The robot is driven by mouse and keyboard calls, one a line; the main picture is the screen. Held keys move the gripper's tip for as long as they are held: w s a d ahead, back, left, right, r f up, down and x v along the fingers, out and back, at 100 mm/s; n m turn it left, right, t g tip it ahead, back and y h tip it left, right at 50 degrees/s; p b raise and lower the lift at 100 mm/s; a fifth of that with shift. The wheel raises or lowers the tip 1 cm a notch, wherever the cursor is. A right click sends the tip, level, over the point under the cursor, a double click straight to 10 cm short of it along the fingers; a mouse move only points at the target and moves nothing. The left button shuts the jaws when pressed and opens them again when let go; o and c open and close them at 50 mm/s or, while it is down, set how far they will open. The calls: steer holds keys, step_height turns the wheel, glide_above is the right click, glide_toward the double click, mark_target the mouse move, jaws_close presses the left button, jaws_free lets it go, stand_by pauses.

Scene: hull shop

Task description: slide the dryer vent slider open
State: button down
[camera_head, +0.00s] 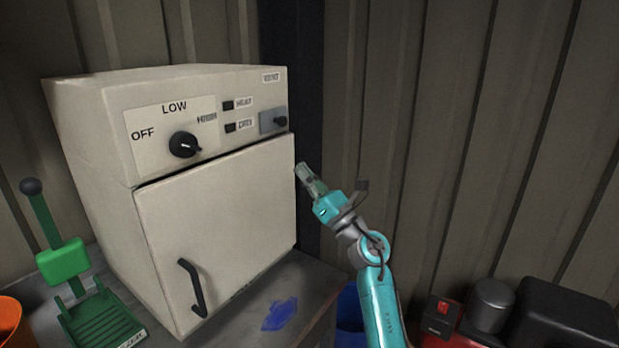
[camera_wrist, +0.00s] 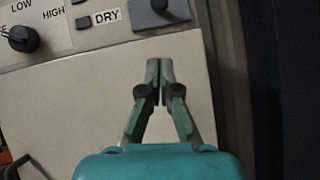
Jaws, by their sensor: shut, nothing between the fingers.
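The beige dryer (camera_head: 225,205) stands on a bench, its door closed. Its vent slider is a small dark knob (camera_head: 280,121) at the right end of a grey plate (camera_head: 268,123), at the upper right of the front panel under a small label. In the wrist view the knob (camera_wrist: 158,5) shows at the top edge, partly cut off, on its grey plate (camera_wrist: 152,19). My gripper (camera_head: 300,170) is shut and empty, to the right of and below the slider, apart from it. In the wrist view my gripper (camera_wrist: 159,64) points up toward the plate, its fingertips together just below it.
A rotary knob (camera_head: 184,145) and HEAT and DRY buttons (camera_head: 230,127) sit left of the slider. The door has a black handle (camera_head: 192,287). A green lever device (camera_head: 63,260) stands at left. Red and black items (camera_head: 440,317) lie at lower right. A ribbed wall (camera_head: 450,130) stands behind.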

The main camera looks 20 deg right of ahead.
mark_target(282, 121)
steer(key=w+r, duration=0.1)
steer(key=r, duration=0.1)
steer(key=w+a+r, duration=0.1)
steer(key=w+r, duration=0.1)
steer(key=w+a+r, duration=0.1)
steer(key=r, duration=0.1)
steer(key=shift+w+a, duration=0.15)
steer(key=shift+w, duration=0.25)
steer(key=shift+w+r, duration=0.15)
steer(key=shift+r, duration=0.45)
steer(key=shift+r, duration=0.1)
step_height(282, 121, up, 6)
steer(key=f, duration=0.2)
steer(key=s+f, duration=0.1)
steer(key=shift+f, duration=0.4)
steer(key=v, duration=1)
steer(key=shift+f, duration=0.15)
